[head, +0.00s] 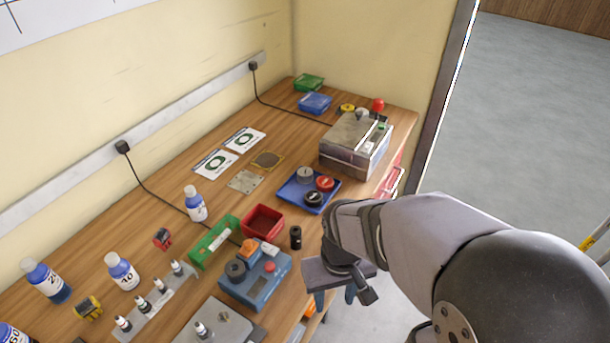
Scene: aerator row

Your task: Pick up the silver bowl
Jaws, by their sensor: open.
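I cannot make out a clear silver bowl in the head view. A small round grey piece (305,175) sits in the blue tray (330,199) beside a red and a black round piece; I cannot tell whether it is a bowl. My gripper (335,300) is in front of the bench's front edge, pointing down. Its two bluish fingers are apart, with nothing seen between them. It is apart from the blue tray, which lies farther back along the bench.
A red bin (263,222), a black cylinder (295,237) and a blue device (254,284) stand nearest my gripper. A grey metal box (355,145) stands farther back. Numbered bottles (122,271) stand at left. A bare strip of wooden bench (170,215) runs along the wall.

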